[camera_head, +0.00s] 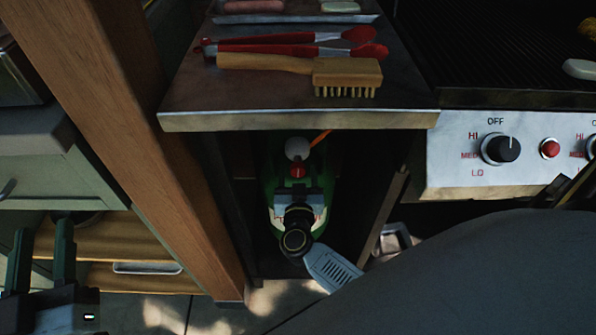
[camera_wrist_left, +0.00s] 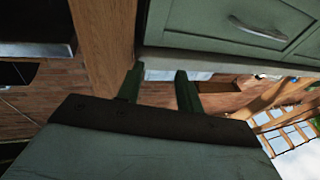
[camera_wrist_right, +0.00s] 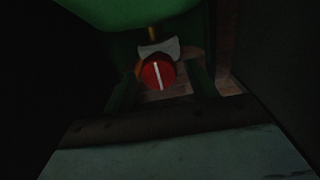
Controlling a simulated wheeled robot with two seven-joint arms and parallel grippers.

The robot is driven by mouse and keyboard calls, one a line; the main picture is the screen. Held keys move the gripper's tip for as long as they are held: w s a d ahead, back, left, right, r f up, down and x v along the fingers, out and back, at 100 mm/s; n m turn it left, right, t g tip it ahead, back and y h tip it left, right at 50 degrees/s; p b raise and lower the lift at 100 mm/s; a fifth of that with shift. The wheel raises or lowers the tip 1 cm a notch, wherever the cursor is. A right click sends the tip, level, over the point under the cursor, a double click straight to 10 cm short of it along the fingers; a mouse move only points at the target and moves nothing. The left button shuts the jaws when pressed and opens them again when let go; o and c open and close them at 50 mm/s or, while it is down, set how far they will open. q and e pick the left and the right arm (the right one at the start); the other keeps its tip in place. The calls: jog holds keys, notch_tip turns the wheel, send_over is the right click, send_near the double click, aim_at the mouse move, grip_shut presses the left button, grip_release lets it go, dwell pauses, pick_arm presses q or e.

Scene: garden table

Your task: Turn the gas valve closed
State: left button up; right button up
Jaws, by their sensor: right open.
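The gas valve is a red round knob (camera_head: 297,171) with a white stripe, on top of a green gas bottle (camera_head: 268,180) inside the dark cabinet. In the right wrist view the knob (camera_wrist_right: 158,74) sits between my open right fingers, its stripe nearly upright in the picture. My right gripper (camera_head: 298,189) is at the front of the knob. I cannot tell whether its fingers touch the knob. Part of the bottle is hidden by my right wrist. My left gripper (camera_head: 42,252) is open and empty at the far left, away from the bottle; its two fingers also show in the left wrist view (camera_wrist_left: 160,84).
A metal side shelf (camera_head: 200,95) above the cabinet carries red tongs (camera_head: 290,48) and a wooden brush (camera_head: 345,75). A wooden post (camera_head: 120,110) stands left of the cabinet. The grill's control panel (camera_head: 450,150) is at right. The cabinet walls leave little sideways room.

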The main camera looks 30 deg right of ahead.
pick_arm(q)
jog(key=shift+s+d+r+t+h, duration=0.1)
jog(key=shift+s+r+t+h, duration=0.1)
jog(key=shift+r+t, duration=0.4)
jog(key=shift+s+r+t+h, duration=0.1)
jog(key=shift+s+r+t, duration=0.1)
jog(key=shift+r+t, duration=0.35)
pick_arm(e)
jog(key=shift+x, duration=0.85)
pick_arm(q)
jog(key=shift+r, duration=0.15)
pick_arm(e)
jog(key=c, duration=1)
jog(key=shift+o, duration=0.2)
pick_arm(q)
jog(key=shift+g, duration=0.25)
